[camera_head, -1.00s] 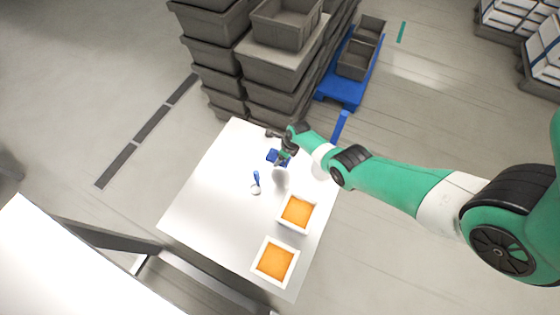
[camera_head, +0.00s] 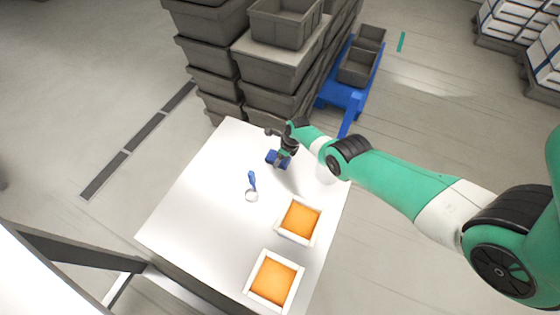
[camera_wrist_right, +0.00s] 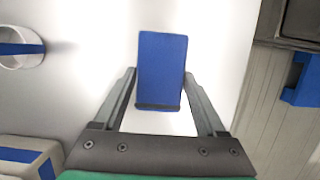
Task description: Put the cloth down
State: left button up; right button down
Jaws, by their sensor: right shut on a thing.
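The blue cloth (camera_head: 273,157), a flat blue rectangle, is at the far part of the white table (camera_head: 185,215). In the right wrist view the cloth (camera_wrist_right: 162,65) lies between the two fingers and reaches out past their tips. My right gripper (camera_head: 284,156) is shut on it; in the wrist view the gripper (camera_wrist_right: 160,85) has a finger on each side of the cloth. I cannot tell whether the cloth touches the tabletop. My left gripper is not in view.
Two white-rimmed square trays with orange filling, one (camera_head: 299,220) and another (camera_head: 273,281), stand nearer. Stacked grey crates (camera_head: 215,55) rise behind the table. The table's left side is clear.

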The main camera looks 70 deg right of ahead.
jog(key=shift+f, duration=0.15)
jog(key=shift+c, duration=1.1)
grip_release()
jog(key=shift+o, duration=1.1)
jog(key=shift+a, duration=0.1)
jog(key=p+v, duration=1.2)
jog(key=p, duration=0.2)
jog(key=shift+r+p, duration=0.3)
jog(key=shift+p, duration=0.05)
